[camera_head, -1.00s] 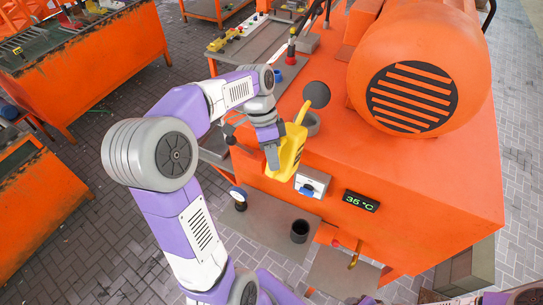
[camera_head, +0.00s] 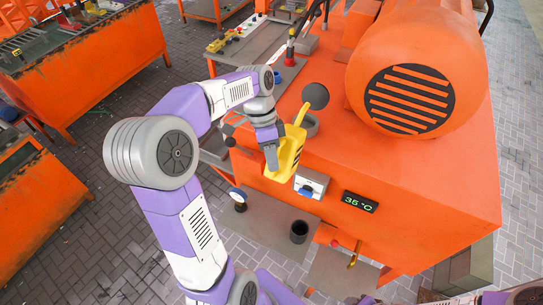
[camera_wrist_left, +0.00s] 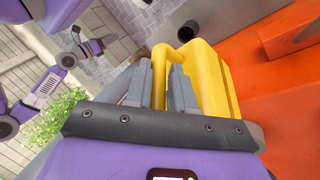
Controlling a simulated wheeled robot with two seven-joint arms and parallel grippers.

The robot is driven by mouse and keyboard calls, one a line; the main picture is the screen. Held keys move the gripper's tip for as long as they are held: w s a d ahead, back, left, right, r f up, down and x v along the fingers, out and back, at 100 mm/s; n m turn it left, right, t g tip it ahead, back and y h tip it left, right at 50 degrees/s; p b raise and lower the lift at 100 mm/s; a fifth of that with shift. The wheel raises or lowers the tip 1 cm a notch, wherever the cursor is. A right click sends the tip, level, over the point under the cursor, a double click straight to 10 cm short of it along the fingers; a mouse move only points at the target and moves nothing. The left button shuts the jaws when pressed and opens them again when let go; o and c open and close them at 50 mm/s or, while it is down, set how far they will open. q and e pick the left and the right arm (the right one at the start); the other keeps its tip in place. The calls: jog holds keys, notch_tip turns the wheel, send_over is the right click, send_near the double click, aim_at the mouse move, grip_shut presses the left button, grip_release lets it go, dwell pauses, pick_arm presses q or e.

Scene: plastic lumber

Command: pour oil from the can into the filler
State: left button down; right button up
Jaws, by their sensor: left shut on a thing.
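The yellow oil can (camera_head: 289,157) is in the air beside the orange machine's near left edge in the head view, with its thin spout pointing up. My left gripper (camera_head: 271,156) is shut on its handle. In the left wrist view the two grey fingers (camera_wrist_left: 167,88) close around the handle of the yellow can (camera_wrist_left: 210,80). The filler (camera_head: 311,127) is a grey round neck on the machine top, just right of the can and partly behind its spout. A dark round lid (camera_head: 316,96) stands up beside it. My right gripper cannot be made out.
The orange machine (camera_head: 420,185) carries a big motor housing (camera_head: 410,95) at the right. A small box with a blue knob (camera_head: 306,191) and a 36 °C display (camera_head: 360,202) are on the near side. A dark cup (camera_head: 299,231) stands on a lower grey shelf (camera_head: 265,225).

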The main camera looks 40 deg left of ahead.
pick_arm(q)
jog(key=shift+w+r+g+p, duration=0.1)
jog(key=shift+r+g+p, duration=0.4)
jog(key=shift+r+p, duration=0.95)
dwell(0.8)
jog(key=shift+w+r+g+h+p, duration=0.3)
jog(key=shift+r+g+h+p, duration=0.25)
jog(key=shift+r+g, duration=0.3)
dwell(4.9)
